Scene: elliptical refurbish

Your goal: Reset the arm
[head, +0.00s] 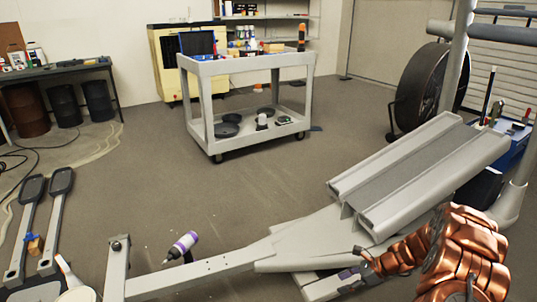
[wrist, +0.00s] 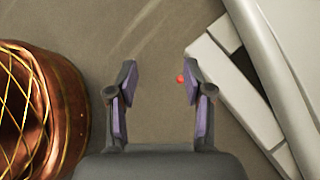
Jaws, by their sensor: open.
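My copper-coloured arm reaches in from the lower right of the head view. My gripper (head: 352,280) is at its end, low beside the grey elliptical frame (head: 205,275). In the wrist view my gripper (wrist: 160,80) has its two dark fingers with purple pads spread apart. Pale frame parts (wrist: 240,95) lie to the right of the fingers. A copper, rounded part of my arm fills the left edge of the wrist view.
Grey twin rails (head: 420,170) slope up near my arm. Two pedal arms (head: 50,225) lie at the far left. A grey cart (head: 250,65) stands behind; the floor between (head: 240,190) is clear.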

